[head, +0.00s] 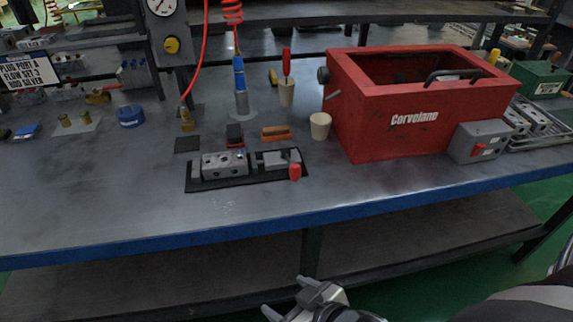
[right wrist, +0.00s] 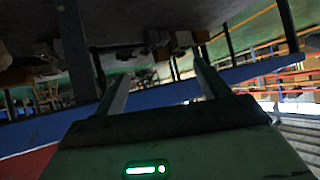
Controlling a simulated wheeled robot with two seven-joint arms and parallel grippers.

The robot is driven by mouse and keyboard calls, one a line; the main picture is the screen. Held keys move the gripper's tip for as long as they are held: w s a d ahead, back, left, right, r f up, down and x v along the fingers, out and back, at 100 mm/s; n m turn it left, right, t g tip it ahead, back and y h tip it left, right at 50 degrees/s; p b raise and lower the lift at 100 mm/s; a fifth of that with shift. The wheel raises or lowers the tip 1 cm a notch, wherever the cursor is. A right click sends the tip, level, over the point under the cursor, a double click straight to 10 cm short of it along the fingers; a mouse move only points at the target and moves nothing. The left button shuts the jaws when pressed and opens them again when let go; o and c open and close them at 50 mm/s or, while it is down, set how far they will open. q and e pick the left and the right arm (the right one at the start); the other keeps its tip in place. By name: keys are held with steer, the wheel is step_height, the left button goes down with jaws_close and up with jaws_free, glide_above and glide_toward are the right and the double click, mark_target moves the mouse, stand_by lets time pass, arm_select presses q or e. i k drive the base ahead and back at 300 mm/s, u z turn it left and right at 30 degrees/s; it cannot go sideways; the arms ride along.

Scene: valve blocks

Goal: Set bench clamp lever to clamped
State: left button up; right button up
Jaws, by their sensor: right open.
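The bench clamp (head: 252,170) is a dark base plate with a grey metal valve block (head: 225,163) on its left part. Its lever has a red knob (head: 295,172) at the right end, toward the front of the bench. I cannot tell whether the clamp jaw touches the block. My right gripper (head: 287,296) is open and empty, low in front of the bench's blue front edge and well apart from the clamp. In the right wrist view its two fingers (right wrist: 162,80) are spread with nothing between them. My left gripper is not in view.
A red Corvelane box (head: 395,136) with a grey switch box (head: 477,141) stands right of the clamp. A beige cup (head: 320,125), a brown brush (head: 276,133) and a blue air tool (head: 240,88) stand behind it. The bench front (head: 215,219) is clear.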

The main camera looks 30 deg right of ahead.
mark_target(295, 170)
steer(key=k, duration=0.5)
steer(key=u, duration=1)
steer(key=i, duration=0.7)
steer(key=z, duration=1.6)
